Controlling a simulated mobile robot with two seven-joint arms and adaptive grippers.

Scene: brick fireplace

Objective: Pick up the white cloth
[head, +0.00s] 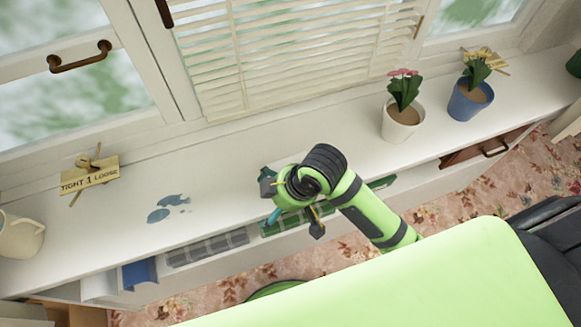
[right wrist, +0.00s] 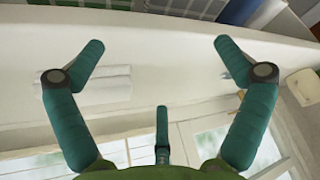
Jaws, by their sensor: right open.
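The white cloth (right wrist: 98,84) appears in the right wrist view as a pale, folded bundle on the white sill. It lies at the left of that view, partly behind one teal finger, and I cannot tell whether they touch. I cannot make the cloth out in the head view, where my right arm covers part of the sill. My right gripper (head: 291,204) is over the front part of the sill in the head view. In the right wrist view its fingers (right wrist: 160,62) are spread wide, with nothing between them. My left gripper is not in view.
Books (head: 208,248) fill the shelf below. Window blinds (head: 290,50) stand behind.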

